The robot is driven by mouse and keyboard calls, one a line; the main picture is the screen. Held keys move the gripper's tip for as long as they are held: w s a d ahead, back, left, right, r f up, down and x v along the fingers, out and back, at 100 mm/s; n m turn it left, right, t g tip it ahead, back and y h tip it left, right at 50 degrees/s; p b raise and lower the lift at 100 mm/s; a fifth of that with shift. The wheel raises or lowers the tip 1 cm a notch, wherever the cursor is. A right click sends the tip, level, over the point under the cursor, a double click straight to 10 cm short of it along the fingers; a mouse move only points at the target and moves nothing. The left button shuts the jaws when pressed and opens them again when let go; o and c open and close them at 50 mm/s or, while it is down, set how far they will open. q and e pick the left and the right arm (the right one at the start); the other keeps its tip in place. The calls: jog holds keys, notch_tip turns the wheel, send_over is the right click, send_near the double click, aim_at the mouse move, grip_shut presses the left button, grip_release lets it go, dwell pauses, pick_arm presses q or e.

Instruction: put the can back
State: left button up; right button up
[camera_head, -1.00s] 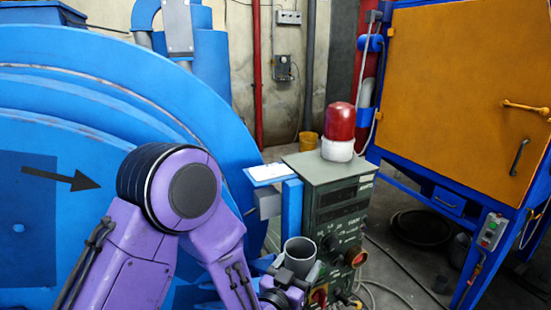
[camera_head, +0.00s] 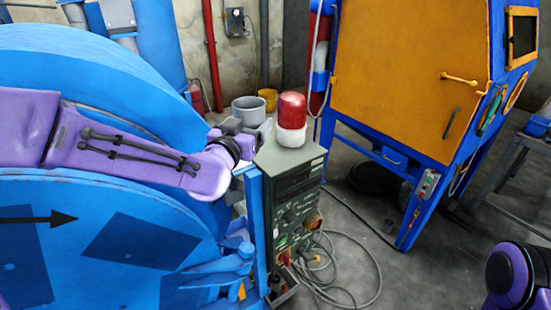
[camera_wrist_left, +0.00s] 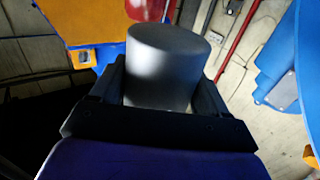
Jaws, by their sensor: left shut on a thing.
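In the left wrist view the grey can (camera_wrist_left: 165,65) sits between the two black fingers of the left gripper (camera_wrist_left: 158,95). Its lower part is hidden by the gripper. My right gripper is outside the picture; only part of my right arm shows at the bottom right.
A red and white lamp (camera_head: 291,120) stands on the green control cabinet (camera_head: 298,185), close to the can's right. The large blue drum machine (camera_head: 90,150) fills the left. An orange-doored blue cabinet (camera_head: 405,80) stands right. Cables (camera_head: 350,285) lie on the floor; a yellow bucket (camera_head: 268,98) is behind.

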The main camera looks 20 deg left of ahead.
pick_arm(q)
jog(key=shift+w+d+f+p, duration=0.2)
jog(key=shift+w+p, duration=0.25)
jog(key=shift+w, duration=0.05)
jog(key=shift+w+d+f+p, duration=0.15)
jog(key=shift+w+d+p, duration=0.05)
jog(key=shift+w+p, duration=0.25)
jog(key=w+f, duration=0.2)
jog(key=w+d+f+p, duration=0.1)
jog(key=w+f, duration=0.2)
jog(key=w+d+f+p, duration=0.1)
jog(key=w+f, duration=0.1)
jog(key=shift+w+f, duration=0.2)
jog(key=shift+w, duration=0.2)
notch_tip(320, 180, down, 2)
jog(key=shift+d+f+p, duration=0.15)
jog(key=shift+f+p, duration=0.05)
jog(key=shift+p, duration=0.8)
jog(key=shift+f, duration=0.3)
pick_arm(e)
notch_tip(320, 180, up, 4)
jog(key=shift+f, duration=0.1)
pick_arm(q)
jog(key=shift+f, duration=0.15)
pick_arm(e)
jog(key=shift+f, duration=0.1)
pick_arm(q)
jog(key=shift+f+b, duration=0.15)
jog(key=shift+b, duration=0.2)
jog(key=o, duration=1.2)
